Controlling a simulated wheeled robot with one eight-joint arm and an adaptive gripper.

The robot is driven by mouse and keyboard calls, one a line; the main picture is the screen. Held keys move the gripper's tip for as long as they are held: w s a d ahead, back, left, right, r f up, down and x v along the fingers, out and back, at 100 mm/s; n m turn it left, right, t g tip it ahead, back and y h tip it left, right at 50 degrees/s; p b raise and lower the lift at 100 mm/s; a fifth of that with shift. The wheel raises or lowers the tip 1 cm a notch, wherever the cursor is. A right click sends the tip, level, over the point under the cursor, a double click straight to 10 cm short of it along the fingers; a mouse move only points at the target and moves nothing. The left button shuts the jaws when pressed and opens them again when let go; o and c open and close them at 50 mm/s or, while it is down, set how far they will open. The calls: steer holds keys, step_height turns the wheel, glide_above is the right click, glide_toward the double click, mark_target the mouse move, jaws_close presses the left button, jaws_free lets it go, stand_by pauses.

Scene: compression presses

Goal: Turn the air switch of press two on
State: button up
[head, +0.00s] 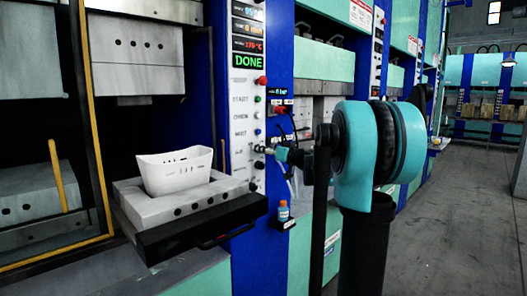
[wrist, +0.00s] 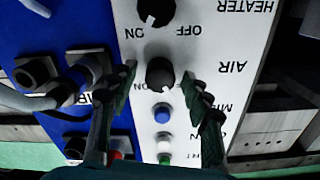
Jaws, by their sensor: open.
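The black air knob (wrist: 160,74) is on the white control panel (wrist: 215,75) beside the upside-down label AIR in the wrist view. Its white mark faces down and slightly right in that picture. My gripper (wrist: 164,78) is open, one finger on each side of the knob; I cannot tell whether they touch it. In the head view my gripper (head: 268,151) is at the lower part of the panel (head: 241,120), under a green DONE display, and hides part of the knobs.
The heater knob (wrist: 155,10) is above the air knob in the wrist view; blue, white and green buttons (wrist: 163,115) are below. Black fittings and a grey hose are at left. In the head view a white container (head: 176,172) sits on the press's grey block; a small bottle (head: 283,210) stands below.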

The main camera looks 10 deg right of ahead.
jaws_close()
steer(key=shift+m, duration=0.3)
steer(key=m, duration=1.1)
stand_by(0.4)
steer(key=shift+m, duration=0.3)
jaws_free()
